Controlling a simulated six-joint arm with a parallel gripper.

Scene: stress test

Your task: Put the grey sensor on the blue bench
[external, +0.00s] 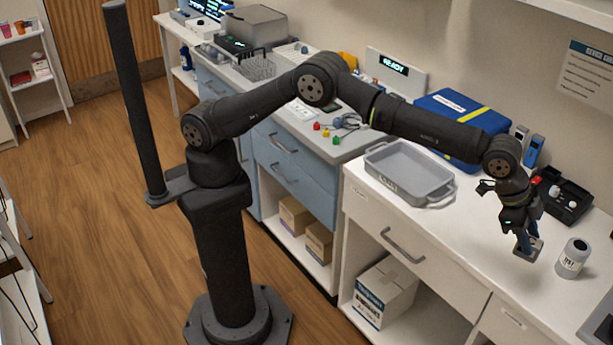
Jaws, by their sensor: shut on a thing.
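My gripper (527,238) points down over the white counter at the right. Its fingers are shut on a small grey block, which looks like the grey sensor (529,251). The fingers cover part of it, and its fine details are too small to tell. I cannot tell for sure whether it hangs just above the counter or touches it. The blue bench (291,152), with blue drawers and a pale grey top, stands left of the white counter, behind my arm. My gripper is well to the right of it.
A grey tray (409,174) and a blue case (463,124) lie between gripper and bench. A white jar (573,258) stands close right of the gripper; a black caddy (566,198) is behind. Small coloured parts and a cable (347,122) lie on the bench's near end.

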